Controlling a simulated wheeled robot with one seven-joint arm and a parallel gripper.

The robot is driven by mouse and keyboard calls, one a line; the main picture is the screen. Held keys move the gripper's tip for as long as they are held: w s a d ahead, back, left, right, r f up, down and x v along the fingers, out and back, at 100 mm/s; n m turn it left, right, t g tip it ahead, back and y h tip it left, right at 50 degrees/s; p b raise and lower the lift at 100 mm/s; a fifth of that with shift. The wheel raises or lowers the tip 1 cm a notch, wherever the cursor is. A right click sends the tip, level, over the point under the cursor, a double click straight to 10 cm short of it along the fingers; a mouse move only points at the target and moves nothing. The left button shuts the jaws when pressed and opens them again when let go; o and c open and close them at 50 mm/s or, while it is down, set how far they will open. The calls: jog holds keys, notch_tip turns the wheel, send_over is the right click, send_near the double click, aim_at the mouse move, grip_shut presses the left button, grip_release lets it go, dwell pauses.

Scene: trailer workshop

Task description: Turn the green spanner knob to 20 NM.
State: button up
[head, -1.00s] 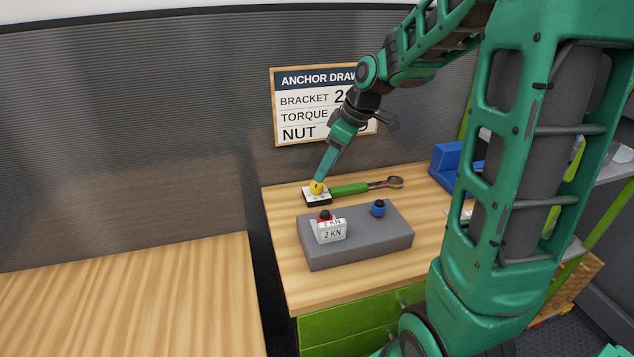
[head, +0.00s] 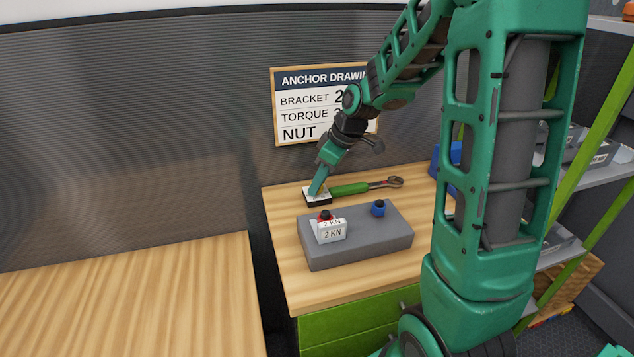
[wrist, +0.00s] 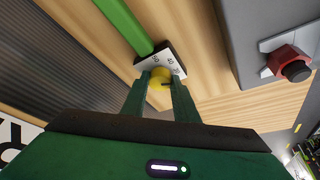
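The green spanner (head: 350,189) lies on the wooden bench, with a black-edged white dial plate (head: 312,194) at its left end. In the wrist view the plate (wrist: 148,66) bears small printed numbers, hard to read. The yellow knob (wrist: 160,77) sits on it, with a dark mark on its lower right side. My gripper (wrist: 161,82) points down at the knob, its two fingers apart with the knob showing at and between the tips. I cannot tell whether they press on it. In the head view my gripper (head: 316,192) hides the knob.
A partly covered sign (head: 300,115) hangs behind. Bare bench lies left of the block.

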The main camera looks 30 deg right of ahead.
dwell(0.3)
jog(key=m, duration=0.2)
jog(key=m+h, duration=0.1)
jog(key=m+t+h, duration=0.1)
jog(key=m, duration=0.1)
jog(key=shift+s+a+m, duration=0.1)
jog(key=shift+a+m, duration=0.15)
jog(key=shift+m, duration=0.05)
jog(key=m+h, duration=0.1)
jog(key=m, duration=0.3)
jog(key=shift+h, duration=0.3)
jog(key=o, duration=1.1)
jog(key=v, duration=1)
jog(key=shift+s+a+r, duration=0.1)
jog(key=shift+a+r, duration=0.05)
jog(key=shift+r, duration=0.2)
